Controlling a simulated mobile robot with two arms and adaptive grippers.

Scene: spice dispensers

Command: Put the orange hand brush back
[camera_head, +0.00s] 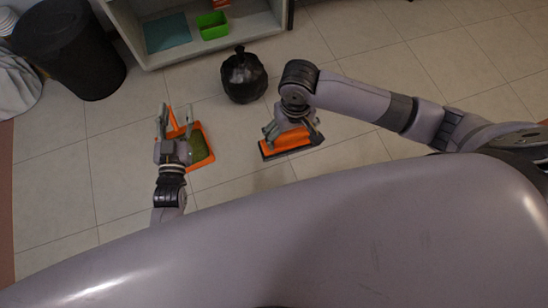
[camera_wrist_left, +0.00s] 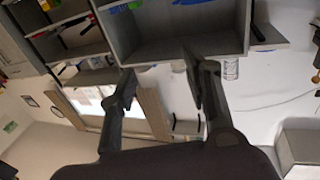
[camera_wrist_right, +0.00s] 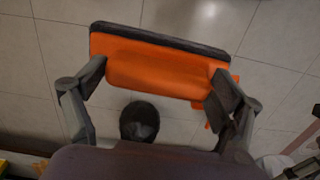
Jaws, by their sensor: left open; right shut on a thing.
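My right gripper (camera_head: 286,134) is shut on an orange block with a dark strip along one edge, which I take for the orange hand brush (camera_head: 289,143). It also fills the upper middle of the right wrist view (camera_wrist_right: 160,68), with a fingertip at either end. It appears held above the floor. My left gripper (camera_head: 173,112) is open and empty, pointing toward the shelf. It overlaps an orange piece with an olive-green face (camera_head: 200,150) on the floor, perhaps the dustpan. Its handle is partly hidden by the gripper.
A black bag (camera_head: 243,76) stands on the floor between the arms and the open shelf unit (camera_head: 152,62). A green box (camera_head: 212,26) sits in the shelf. A black bin (camera_head: 68,52) stands at the back left. Tiled floor on the right is clear.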

